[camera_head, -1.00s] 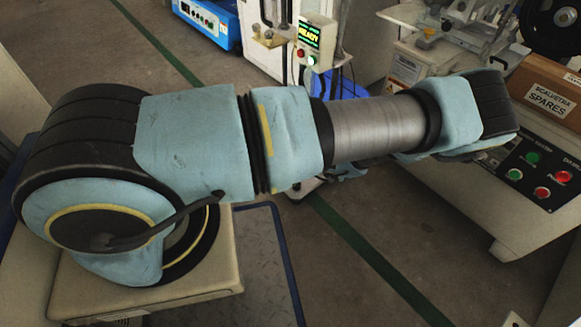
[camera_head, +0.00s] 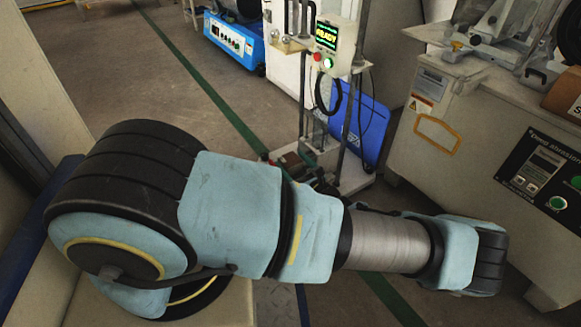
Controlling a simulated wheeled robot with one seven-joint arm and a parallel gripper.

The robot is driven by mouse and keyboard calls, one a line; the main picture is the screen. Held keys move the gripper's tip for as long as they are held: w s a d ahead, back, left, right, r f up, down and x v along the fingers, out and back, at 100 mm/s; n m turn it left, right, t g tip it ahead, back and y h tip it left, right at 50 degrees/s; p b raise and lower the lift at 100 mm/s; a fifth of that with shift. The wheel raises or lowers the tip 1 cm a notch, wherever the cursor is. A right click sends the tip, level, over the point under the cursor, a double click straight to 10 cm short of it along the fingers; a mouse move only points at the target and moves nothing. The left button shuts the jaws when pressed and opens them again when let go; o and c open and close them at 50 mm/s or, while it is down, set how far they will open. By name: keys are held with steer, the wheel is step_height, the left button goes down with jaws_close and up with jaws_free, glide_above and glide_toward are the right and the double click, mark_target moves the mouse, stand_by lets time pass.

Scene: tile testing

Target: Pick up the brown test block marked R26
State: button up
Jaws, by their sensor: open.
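No block with a readable R26 mark shows in the head view. A small reddish-brown and dark shape (camera_head: 290,160) shows just above my arm, by the foot of the test stand. It is too small and partly covered to tell what it is. My own blue-padded arm crosses the lower picture from left to right, with its elbow at the right. I cannot make out my gripper; the far end of my arm is hidden behind the nearer links.
A test stand (camera_head: 355,176) with a lit READY display (camera_head: 326,36) stands behind my arm. A blue panel (camera_head: 362,122) leans beside it. An abrasion machine (camera_head: 470,120) fills the right. A blue bench unit (camera_head: 233,40) stands at the back. Open floor (camera_head: 150,75) lies left of the green line.

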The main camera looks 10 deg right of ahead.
mark_target(285, 155)
steer(key=b+x, duration=0.2)
steer(key=x, duration=0.1)
steer(key=shift+w+a+f, duration=0.1)
steer(key=shift+w, duration=0.25)
steer(key=shift+w+a, duration=0.1)
steer(key=shift+w, duration=0.25)
jaws_close()
